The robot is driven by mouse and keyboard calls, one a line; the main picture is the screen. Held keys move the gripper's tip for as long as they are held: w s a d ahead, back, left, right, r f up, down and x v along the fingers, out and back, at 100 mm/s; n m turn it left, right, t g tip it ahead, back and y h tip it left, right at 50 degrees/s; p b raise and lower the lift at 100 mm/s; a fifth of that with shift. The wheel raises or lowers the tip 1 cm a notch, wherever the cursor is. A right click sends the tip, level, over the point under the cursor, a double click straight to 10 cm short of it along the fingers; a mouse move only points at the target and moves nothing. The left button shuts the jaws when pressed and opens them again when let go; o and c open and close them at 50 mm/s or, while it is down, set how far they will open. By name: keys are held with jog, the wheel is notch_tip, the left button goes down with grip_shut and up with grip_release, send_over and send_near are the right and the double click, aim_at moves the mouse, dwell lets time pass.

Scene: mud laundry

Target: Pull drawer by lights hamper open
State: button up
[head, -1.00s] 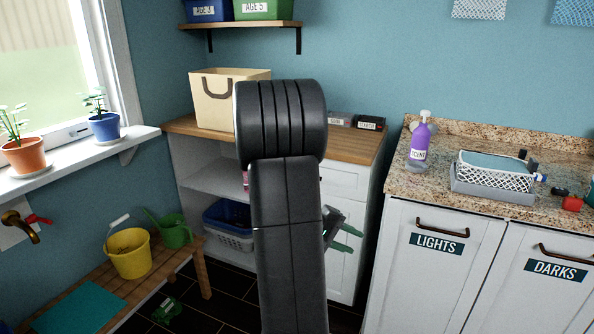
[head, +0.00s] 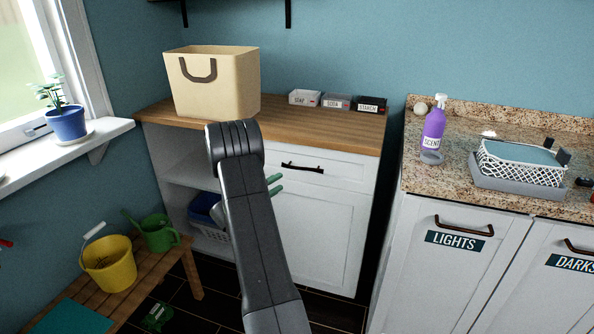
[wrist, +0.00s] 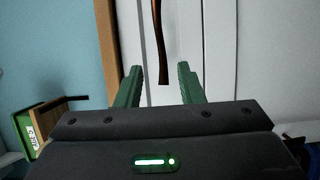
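The white drawer (head: 337,176) sits under the wooden top of the cabinet, left of the lights hamper (head: 440,262). It looks shut. Its dark bar handle (head: 302,168) also shows in the wrist view (wrist: 158,45), upright there because that view is turned. My gripper (head: 274,184) has green fingers and is in front of the drawer, left of and slightly below the handle in the head view. In the wrist view my gripper (wrist: 161,82) is open, with the handle's end appearing between the fingertips. Contact is not clear. My arm hides the drawer's left part.
A beige bag (head: 213,90) and small boxes (head: 337,102) stand on the wooden top (head: 280,122). A white door (head: 322,235) is below the drawer. A bench (head: 135,283) with a yellow bucket (head: 109,265) is at left. Dark floor shows in front.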

aim_at(301, 169)
jog(key=x, duration=1.1)
jog(key=shift+d+p, duration=0.1)
jog(key=shift+p, duration=0.3)
grip_shut()
